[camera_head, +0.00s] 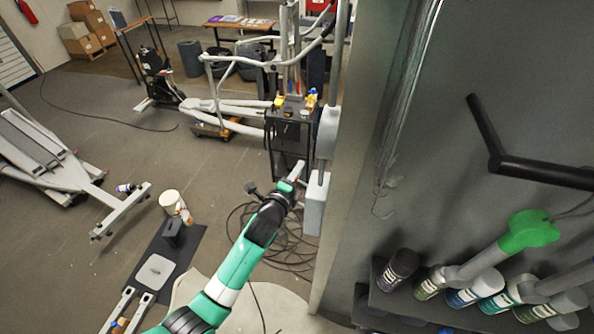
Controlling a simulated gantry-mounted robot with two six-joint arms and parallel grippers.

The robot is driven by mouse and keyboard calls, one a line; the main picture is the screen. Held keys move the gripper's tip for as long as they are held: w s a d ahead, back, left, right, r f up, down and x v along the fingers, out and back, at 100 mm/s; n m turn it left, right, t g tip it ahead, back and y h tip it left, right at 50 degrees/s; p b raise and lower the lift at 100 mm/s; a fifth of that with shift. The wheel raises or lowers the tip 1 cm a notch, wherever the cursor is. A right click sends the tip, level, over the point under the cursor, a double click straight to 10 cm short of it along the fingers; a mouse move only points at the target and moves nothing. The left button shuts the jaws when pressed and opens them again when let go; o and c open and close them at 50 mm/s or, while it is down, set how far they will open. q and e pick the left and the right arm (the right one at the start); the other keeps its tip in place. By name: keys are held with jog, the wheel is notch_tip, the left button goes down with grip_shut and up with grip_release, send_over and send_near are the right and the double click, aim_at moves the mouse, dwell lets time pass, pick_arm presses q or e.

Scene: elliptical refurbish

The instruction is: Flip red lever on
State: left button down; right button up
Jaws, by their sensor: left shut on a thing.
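My left arm reaches up from the bottom of the head view, and its gripper (293,179) is at the grey switch box (316,204) on the edge of the wall. The gripper is shut on a small part at the left side of the box, which appears to be the red lever. The lever is mostly hidden by the fingers and too small to make out, so its on or off position cannot be told. My right gripper is not in view.
A wall fills the right side, with a black bar handle (540,172) and a shelf of several bottles (470,296). A dark cart (291,135) stands behind the gripper. Cables (270,240) and a dark mat (190,243) lie on the floor. Exercise machine parts stand at left.

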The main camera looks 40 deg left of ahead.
pick_arm(q)
jog(key=c, duration=0.7)
grip_release()
jog(key=v, duration=1.1)
jog(key=shift+s, duration=0.35)
jog(key=shift+r, duration=0.15)
